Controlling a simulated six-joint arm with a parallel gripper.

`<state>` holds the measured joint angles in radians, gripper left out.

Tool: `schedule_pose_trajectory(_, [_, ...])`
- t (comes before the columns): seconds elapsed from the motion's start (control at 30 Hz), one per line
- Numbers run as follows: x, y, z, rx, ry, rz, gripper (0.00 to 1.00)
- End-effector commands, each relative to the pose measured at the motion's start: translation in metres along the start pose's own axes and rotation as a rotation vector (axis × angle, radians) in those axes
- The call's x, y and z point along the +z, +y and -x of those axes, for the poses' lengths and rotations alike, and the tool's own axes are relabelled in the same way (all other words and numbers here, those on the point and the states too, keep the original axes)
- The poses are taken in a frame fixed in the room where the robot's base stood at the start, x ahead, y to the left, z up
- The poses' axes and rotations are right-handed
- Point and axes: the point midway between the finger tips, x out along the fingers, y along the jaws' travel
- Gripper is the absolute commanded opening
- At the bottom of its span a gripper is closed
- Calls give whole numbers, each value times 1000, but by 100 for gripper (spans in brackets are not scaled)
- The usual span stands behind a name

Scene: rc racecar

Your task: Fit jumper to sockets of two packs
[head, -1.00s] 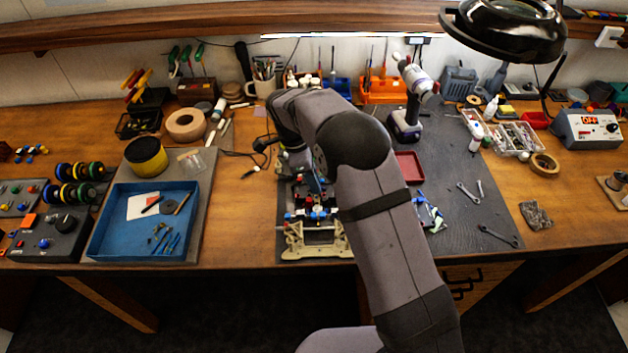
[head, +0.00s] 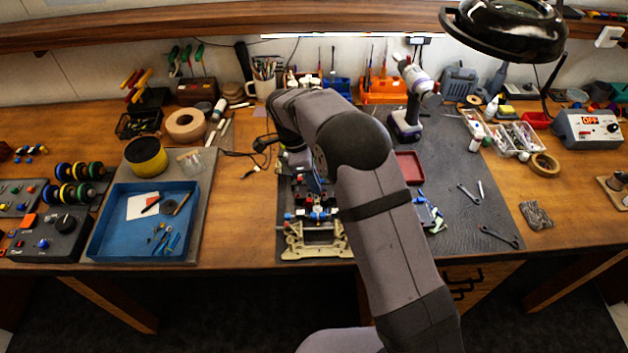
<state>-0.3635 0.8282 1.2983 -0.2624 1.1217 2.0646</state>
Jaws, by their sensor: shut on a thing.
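The racecar chassis (head: 318,236) stands on the dark mat near the front edge of the bench, partly behind my arm. Red, blue and black parts show on its top, but I cannot make out which are the packs or their sockets. My gripper (head: 312,185) is over the back part of the chassis, pointing down, and largely hidden by my own arm. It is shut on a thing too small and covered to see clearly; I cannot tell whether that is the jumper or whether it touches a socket.
A blue tray (head: 140,246) with small tools lies at left. A small red tray (head: 409,168), a drill (head: 408,118) and wrenches (head: 470,193) are at right. Thin dark cables (head: 252,160) lie left of the chassis. The mat's right part is mostly clear.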

Motion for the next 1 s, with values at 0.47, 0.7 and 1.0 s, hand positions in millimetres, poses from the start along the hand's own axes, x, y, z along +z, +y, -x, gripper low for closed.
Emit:
schedule_pose_trajectory(0.47, [1,0,-3,0,0,0,0])
schedule_pose_trajectory(0.7, [2,0,-8,0,0,0,0])
schedule_pose_trajectory(1.0, [4,0,-15,0,0,0,0])
